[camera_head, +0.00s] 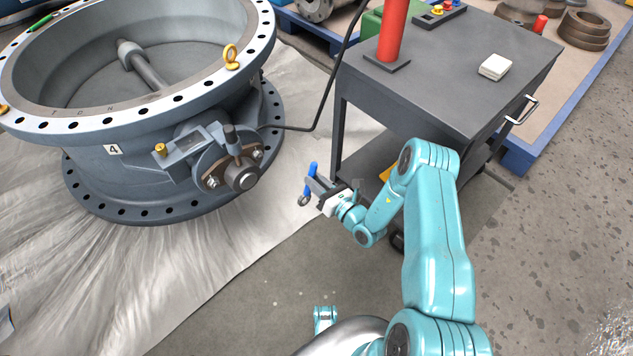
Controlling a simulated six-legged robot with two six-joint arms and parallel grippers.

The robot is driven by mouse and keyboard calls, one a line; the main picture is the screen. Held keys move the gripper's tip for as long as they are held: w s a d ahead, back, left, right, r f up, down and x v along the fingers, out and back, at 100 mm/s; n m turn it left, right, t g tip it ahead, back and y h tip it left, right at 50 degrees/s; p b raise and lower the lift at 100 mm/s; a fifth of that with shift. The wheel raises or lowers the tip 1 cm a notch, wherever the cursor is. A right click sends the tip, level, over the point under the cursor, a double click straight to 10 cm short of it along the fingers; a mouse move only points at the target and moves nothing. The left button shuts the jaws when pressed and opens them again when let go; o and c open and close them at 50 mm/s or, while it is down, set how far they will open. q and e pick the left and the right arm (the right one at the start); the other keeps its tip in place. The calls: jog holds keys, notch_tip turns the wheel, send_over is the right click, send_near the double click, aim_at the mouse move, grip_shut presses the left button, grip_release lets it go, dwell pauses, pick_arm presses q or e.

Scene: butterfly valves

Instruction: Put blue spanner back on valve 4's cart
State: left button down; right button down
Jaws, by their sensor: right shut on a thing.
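The blue spanner (312,170) is in my right gripper (318,187), which is shut on it. Its blue handle points up and its grey ring end (303,201) hangs below the jaws. The gripper is in the air, left of the dark grey cart (450,75) and lower than its top. Valve 4 (112,150), a large grey flanged body with a "4" label, stands at the left, apart from the gripper. My left gripper is not in view.
The cart top holds a red cylinder (392,30), a white block (495,67) and a small button box (440,14). Its middle is clear. A black cable (333,75) hangs between valve and cart. Blue-edged pallets with rusty metal rings (585,28) stand behind.

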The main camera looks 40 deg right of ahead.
pick_arm(q)
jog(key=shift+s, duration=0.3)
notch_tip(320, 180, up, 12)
jog(key=p, duration=1.1)
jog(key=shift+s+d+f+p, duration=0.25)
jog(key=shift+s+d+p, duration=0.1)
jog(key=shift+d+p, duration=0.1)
